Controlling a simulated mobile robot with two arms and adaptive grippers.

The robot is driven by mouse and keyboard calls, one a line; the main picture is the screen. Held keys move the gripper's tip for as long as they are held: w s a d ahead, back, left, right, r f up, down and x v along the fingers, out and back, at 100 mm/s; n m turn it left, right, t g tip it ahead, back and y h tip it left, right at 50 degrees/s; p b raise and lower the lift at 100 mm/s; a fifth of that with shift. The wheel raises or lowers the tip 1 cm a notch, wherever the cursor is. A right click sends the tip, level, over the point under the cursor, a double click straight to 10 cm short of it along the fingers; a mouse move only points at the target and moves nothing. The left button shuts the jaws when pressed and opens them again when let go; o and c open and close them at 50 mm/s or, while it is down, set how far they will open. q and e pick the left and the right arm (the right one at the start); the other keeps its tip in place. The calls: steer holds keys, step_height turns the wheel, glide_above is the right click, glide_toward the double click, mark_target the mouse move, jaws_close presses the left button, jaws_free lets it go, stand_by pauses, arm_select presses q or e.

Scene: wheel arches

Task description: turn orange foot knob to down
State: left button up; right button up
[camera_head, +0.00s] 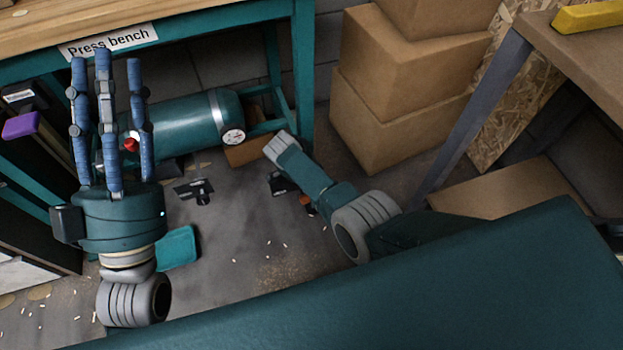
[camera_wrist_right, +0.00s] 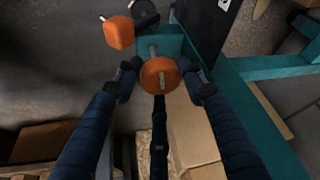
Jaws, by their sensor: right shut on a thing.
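An orange round knob (camera_wrist_right: 160,77) with a pale line across its face sits between the fingers of my right gripper (camera_wrist_right: 162,80) in the right wrist view. The gripper is shut on the knob, a finger on each side. The pale line runs nearly up and down in that picture, slightly tilted. A grey stem shows behind the knob, by a teal bracket. A small orange part (camera_head: 307,200) shows beside my right arm in the head view; I cannot tell which one it is. My left gripper (camera_head: 106,62) is open and empty, fingers pointing up, in front of the press bench.
A second orange piece (camera_wrist_right: 119,32) stands up and left of the knob. A teal cylinder tank (camera_head: 185,122) with a gauge lies under the press bench (camera_head: 108,40). Cardboard boxes (camera_head: 395,125) stack at the back. A table leg (camera_head: 475,115) stands right. Pale bits litter the open floor.

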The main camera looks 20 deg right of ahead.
arm_select(q)
steer(key=shift+s+a+r+t+h, duration=0.2)
steer(key=shift+s+r+t+h, duration=0.3)
steer(key=shift+s+r, duration=0.55)
arm_select(e)
steer(key=shift+w+d+r+m, duration=0.15)
steer(key=shift+w+r+m, duration=0.2)
steer(key=shift+w, duration=0.15)
steer(key=o, duration=1)
steer(key=shift+o, duration=0.8)
steer(key=shift+s+f, duration=0.15)
steer(key=shift+s, duration=0.05)
arm_select(q)
steer(key=shift+f, duration=0.1)
arm_select(e)
steer(key=shift+s, duration=0.1)
